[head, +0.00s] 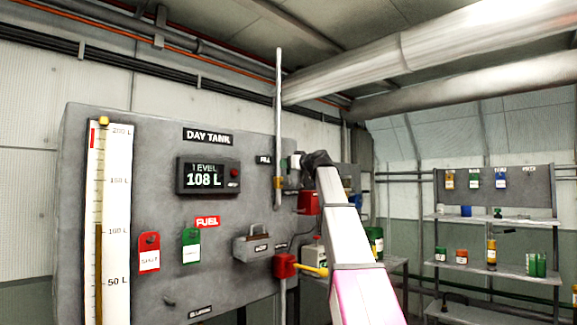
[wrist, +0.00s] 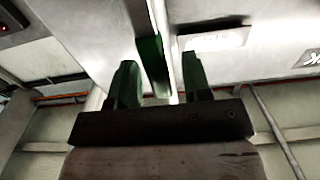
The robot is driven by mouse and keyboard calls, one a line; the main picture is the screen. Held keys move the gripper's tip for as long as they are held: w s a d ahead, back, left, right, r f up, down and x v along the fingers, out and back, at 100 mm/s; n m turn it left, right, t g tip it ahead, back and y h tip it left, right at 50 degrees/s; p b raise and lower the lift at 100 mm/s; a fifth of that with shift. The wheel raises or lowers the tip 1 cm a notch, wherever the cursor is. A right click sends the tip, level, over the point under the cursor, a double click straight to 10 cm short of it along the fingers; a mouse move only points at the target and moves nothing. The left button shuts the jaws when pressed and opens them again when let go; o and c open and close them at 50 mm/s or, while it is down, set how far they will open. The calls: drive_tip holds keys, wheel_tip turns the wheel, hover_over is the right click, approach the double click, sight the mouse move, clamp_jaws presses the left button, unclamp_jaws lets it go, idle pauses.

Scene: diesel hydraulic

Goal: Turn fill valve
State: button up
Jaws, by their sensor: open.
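The fill valve's pipe (head: 279,120) runs vertically up the right side of the grey day tank, beside the small FILL label (head: 264,160). My gripper (head: 292,172) is at this pipe and hides most of the valve in the head view. In the wrist view my gripper (wrist: 160,82) is open, with one dark green finger on each side. A green bar (wrist: 151,65), which looks like the valve's handle, reaches down between the fingers.
The day tank (head: 130,290) has a display (head: 208,176) reading 108 L and a sight gauge (head: 108,220) at its left. A red valve with a yellow lever (head: 314,270) sits lower on the pipe. Shelves (head: 500,258) with cans stand at the right.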

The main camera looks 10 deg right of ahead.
clamp_jaws()
drive_tip(key=shift+w+d, duration=0.1)
drive_tip(key=w+d+f+m, duration=0.4)
drive_tip(key=d+f+m, duration=0.2)
drive_tip(key=m, duration=1.2)
drive_tip(key=shift+w+f, duration=0.15)
drive_tip(key=shift+f, duration=0.8)
drive_tip(key=shift+d, duration=0.1)
